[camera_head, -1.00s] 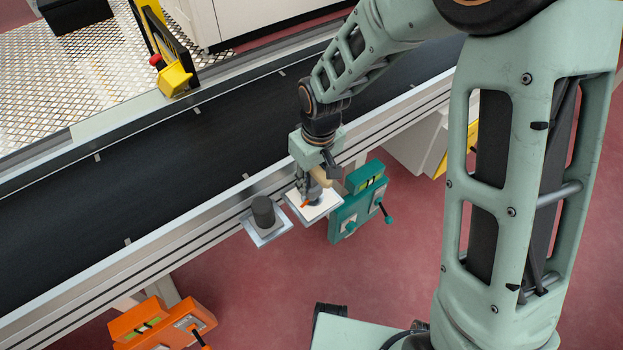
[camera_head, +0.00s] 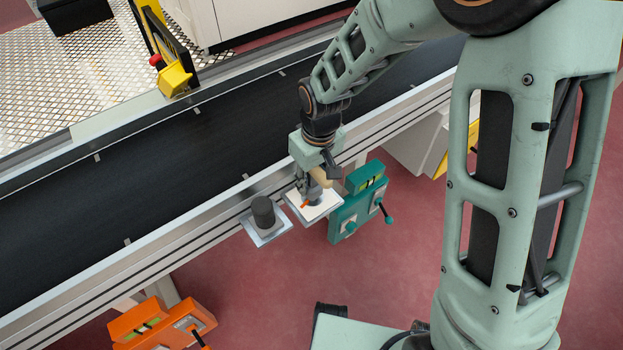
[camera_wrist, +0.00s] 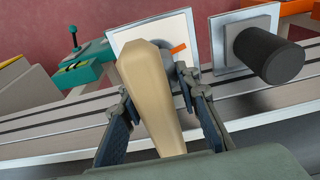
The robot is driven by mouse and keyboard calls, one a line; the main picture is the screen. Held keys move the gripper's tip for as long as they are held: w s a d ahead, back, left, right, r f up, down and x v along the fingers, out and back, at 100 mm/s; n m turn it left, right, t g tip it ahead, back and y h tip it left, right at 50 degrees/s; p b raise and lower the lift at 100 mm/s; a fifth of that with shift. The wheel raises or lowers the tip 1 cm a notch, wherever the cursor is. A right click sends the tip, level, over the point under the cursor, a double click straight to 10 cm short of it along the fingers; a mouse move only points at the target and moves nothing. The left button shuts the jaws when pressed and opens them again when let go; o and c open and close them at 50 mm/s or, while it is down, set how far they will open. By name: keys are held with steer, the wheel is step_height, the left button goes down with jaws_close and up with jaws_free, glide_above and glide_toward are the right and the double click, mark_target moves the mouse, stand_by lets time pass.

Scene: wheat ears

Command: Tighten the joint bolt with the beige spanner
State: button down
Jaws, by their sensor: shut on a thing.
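The beige spanner (camera_wrist: 150,85) is held between the fingers of my gripper (camera_wrist: 158,100), which is shut on it. In the head view a small part of the spanner (camera_head: 319,178) shows at my gripper (camera_head: 312,188). Its far end is over a white square plate (camera_wrist: 120,38), which also shows in the head view (camera_head: 325,207). A grey round part (camera_wrist: 169,56), perhaps the joint bolt, with an orange pointer (camera_wrist: 179,49) is on this plate. The spanner and fingers partly hide it, so I cannot tell whether the spanner sits on it.
A dark cylinder (camera_head: 263,211) stands on a grey plate beside the white one. A teal box with levers (camera_head: 350,211) is right of the plate and an orange one (camera_head: 150,325) is at lower left. The dark conveyor (camera_head: 120,165) with its metal rail runs behind.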

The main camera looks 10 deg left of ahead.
steer(key=shift+f, duration=0.15)
steer(key=shift+f+b, duration=0.7)
steer(key=shift+f, duration=0.05)
steer(key=shift+r, duration=0.1)
steer(key=shift+r+p, duration=0.75)
steer(key=shift+r, duration=0.15)
steer(key=shift+w, duration=0.1)
steer(key=w+d+r+m, duration=0.25)
steer(key=d+r, duration=0.25)
steer(key=d, duration=0.3)
steer(key=w+d+r+m+h+p, duration=0.15)
steer(key=d+r+m, duration=0.3)
steer(key=d, duration=0.45)
steer(key=w+d+r+m+y, duration=0.1)
steer(key=w+d+r+m, duration=0.2)
steer(key=d+r, duration=0.35)
step_height(320, 180, up, 10)
steer(key=s+d+p, duration=0.1)
steer(key=p, duration=1.9)
steer(key=shift+s+p, duration=0.3)
steer(key=shift+s, duration=0.1)
